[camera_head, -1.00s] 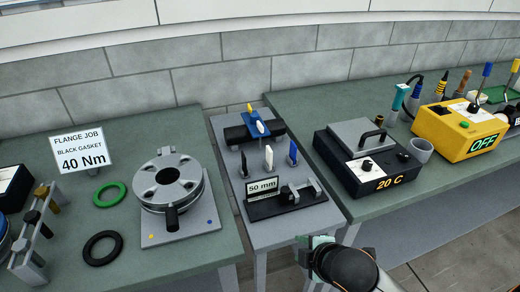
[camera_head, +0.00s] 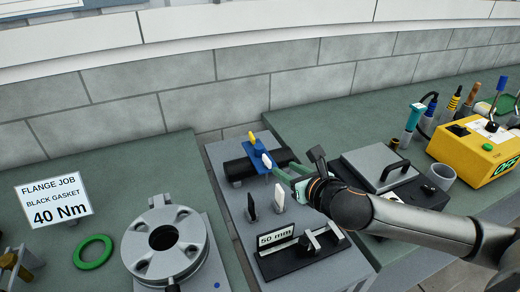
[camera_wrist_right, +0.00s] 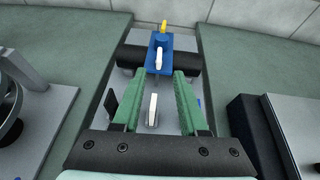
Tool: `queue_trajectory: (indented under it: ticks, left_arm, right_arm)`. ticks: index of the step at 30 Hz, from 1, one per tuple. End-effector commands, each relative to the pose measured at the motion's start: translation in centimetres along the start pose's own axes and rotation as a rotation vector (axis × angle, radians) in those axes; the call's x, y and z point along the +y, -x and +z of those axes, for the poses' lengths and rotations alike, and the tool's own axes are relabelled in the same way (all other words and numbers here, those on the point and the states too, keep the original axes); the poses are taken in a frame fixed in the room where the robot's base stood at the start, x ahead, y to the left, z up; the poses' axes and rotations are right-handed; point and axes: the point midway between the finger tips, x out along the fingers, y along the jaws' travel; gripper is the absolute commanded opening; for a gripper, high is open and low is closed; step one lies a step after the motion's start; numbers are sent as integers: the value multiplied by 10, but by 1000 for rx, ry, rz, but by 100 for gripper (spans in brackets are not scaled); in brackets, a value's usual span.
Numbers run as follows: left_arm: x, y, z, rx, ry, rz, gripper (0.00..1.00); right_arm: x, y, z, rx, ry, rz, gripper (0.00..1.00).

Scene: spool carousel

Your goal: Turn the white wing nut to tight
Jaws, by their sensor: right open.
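The white wing nut (camera_head: 267,160) sits on a blue block (camera_head: 259,152) on the black cylinder at the back of the narrow middle bench. In the wrist view the white wing nut (camera_wrist_right: 158,58) stands on the near part of the blue block, just beyond my fingertips. A yellow wing nut (camera_head: 252,137) is on the block's far end. My right gripper (camera_head: 284,172) is open and empty, its green fingers pointing toward the block; it also shows in the wrist view (camera_wrist_right: 157,82). My left gripper is out of view.
A separate white upright piece (camera_head: 279,196) and a black one (camera_head: 252,207) stand nearer on the bench, by the 50 mm gauge (camera_head: 276,238). The grey-black heater box (camera_head: 385,167) is right, the flange (camera_head: 165,240) left.

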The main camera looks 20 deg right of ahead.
Motion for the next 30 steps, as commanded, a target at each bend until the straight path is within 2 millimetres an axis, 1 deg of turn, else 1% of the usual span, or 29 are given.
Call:
queue_trajectory:
  ticks: [5,7,15,21,24,30]
  left_arm:
    - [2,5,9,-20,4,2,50]
    - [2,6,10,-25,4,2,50]
    - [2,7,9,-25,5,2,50]
    - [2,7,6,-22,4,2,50]
    - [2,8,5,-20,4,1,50]
    - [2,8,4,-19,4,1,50]
  right_arm:
    - [0,-17,1,-1,-4,0,42]
    - [0,-28,0,1,-5,-1,42]
    - [1,-74,0,1,-7,1,42]
    - [1,-103,0,1,-6,1,42]
    - [0,-113,0,2,-4,0,42]
    - [1,-122,0,1,-3,1,42]
